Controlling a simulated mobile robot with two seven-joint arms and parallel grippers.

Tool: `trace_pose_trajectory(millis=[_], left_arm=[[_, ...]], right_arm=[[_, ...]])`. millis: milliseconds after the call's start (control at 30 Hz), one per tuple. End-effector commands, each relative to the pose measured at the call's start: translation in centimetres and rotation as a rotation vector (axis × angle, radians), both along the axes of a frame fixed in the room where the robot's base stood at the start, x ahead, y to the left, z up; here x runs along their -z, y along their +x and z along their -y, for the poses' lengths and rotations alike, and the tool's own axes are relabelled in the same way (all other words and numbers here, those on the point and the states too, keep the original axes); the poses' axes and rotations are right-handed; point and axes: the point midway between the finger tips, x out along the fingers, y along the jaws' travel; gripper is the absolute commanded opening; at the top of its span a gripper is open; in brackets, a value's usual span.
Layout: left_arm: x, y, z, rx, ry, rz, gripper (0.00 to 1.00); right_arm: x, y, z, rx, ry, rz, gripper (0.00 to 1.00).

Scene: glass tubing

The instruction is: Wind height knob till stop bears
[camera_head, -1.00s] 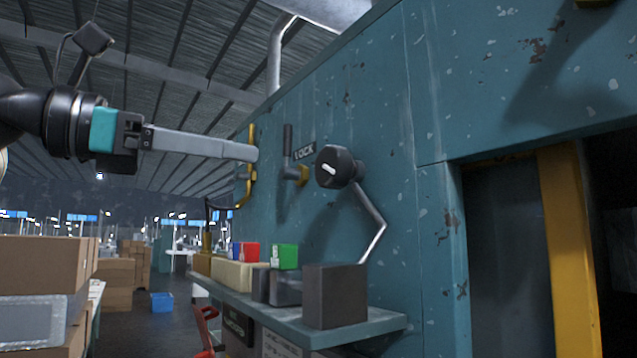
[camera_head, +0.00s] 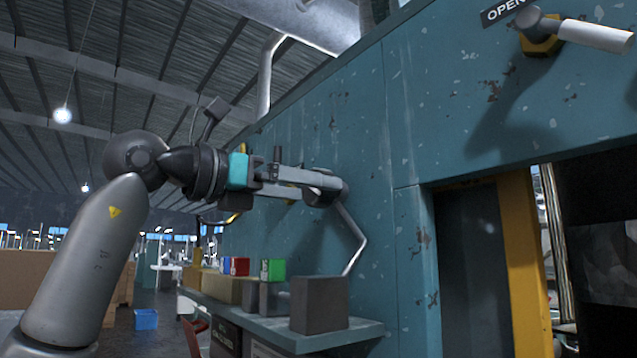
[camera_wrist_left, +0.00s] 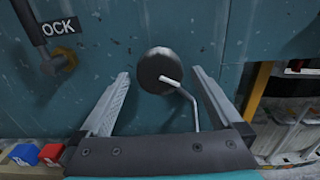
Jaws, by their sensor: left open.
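The round black knob (camera_wrist_left: 153,72) stands out from the blue-green machine wall in the left wrist view, with a pale pin on its face. In the head view it is largely hidden behind my fingers. A thin bent grey rod (camera_head: 354,238) hangs below it. My left gripper (camera_head: 325,190) reaches in from the left in the head view, level with the knob. In the left wrist view the open fingers of the gripper (camera_wrist_left: 160,76) lie to either side of the knob, with gaps visible. I cannot tell how deep they reach. My right gripper is not in view.
A dark lever with a LOCK label (camera_wrist_left: 58,27) is left of the knob. An OPEN lever (camera_head: 592,36) is high at the right. Below, a shelf (camera_head: 340,338) carries a dark block (camera_head: 319,303) and small coloured boxes. A yellow post (camera_head: 520,250) edges an opening.

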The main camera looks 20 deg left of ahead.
Motion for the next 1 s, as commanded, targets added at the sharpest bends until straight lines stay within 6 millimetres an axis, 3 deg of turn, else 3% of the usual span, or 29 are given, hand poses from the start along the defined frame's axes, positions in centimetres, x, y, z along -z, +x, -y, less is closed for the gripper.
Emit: trace_pose_trajectory(millis=[200,567,1000], left_arm=[[-0.1,1.9,1.5,0.001,0.0,0.0,1.0],[0.0,2.2,1.7,0.0,0.001,0.001,0.99],[0.0,2.1,1.7,0.0,0.001,0.001,0.49]], right_arm=[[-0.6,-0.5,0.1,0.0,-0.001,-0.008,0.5],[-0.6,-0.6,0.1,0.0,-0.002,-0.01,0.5],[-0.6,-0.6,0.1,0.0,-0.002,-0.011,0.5]])
